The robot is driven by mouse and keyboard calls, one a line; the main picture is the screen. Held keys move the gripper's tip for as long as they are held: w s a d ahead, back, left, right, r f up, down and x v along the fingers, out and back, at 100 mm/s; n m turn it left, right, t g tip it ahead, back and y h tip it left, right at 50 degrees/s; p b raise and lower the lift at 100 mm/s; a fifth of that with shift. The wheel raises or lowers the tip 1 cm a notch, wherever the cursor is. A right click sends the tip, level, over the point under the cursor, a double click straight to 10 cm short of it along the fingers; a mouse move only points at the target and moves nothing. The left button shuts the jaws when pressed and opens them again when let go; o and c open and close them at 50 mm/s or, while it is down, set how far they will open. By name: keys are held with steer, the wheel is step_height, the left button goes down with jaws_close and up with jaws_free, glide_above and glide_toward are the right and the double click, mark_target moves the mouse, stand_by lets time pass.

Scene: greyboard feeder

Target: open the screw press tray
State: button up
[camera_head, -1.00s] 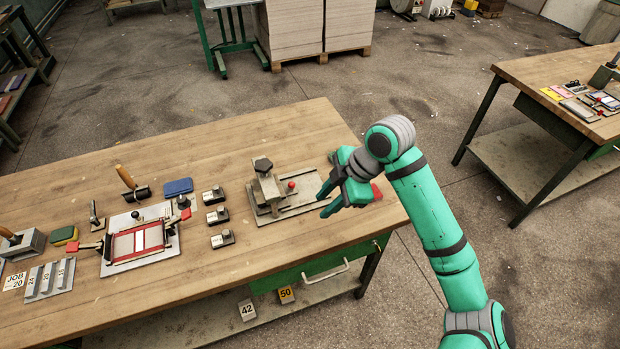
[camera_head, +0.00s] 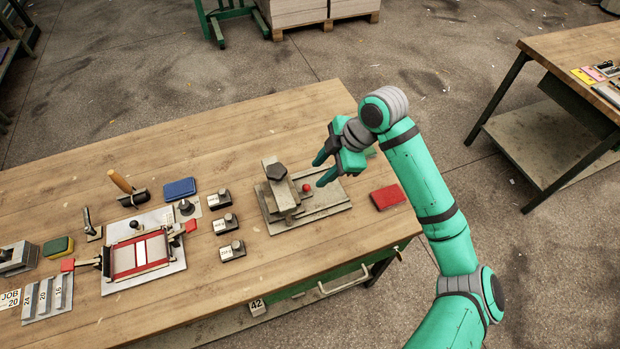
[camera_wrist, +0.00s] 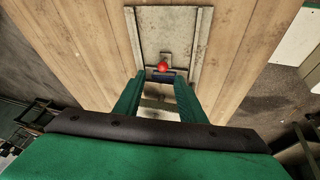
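The screw press (camera_head: 283,197) stands near the right part of the wooden bench, with a dark knob on top of its upright frame. Its flat grey tray (camera_head: 318,199) lies at the right side of the press and carries a red ball knob (camera_head: 306,188). The red knob also shows in the wrist view (camera_wrist: 163,67), just beyond my fingertips. My gripper (camera_head: 322,171) is open, its two fingers spread above and beside the knob. In the wrist view the gap between the fingers (camera_wrist: 160,82) is empty, and the knob appears apart from them.
A red block (camera_head: 388,197) lies right of the press near the bench edge. Several small metal blocks with knobs, such as one (camera_head: 226,223), stand to the left. Further left is a framed fixture (camera_head: 141,254).

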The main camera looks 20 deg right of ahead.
mark_target(308, 186)
steer(key=x, duration=0.4)
steer(key=s+x, duration=0.1)
steer(key=shift+w+a+f, duration=0.15)
steer(key=shift+a+f, duration=0.2)
steer(key=shift+f, duration=0.05)
steer(key=shift+x, duration=0.9)
steer(key=shift+w+d, duration=0.1)
steer(key=shift+d, duration=0.05)
jaws_close()
steer(key=shift+w, duration=0.1)
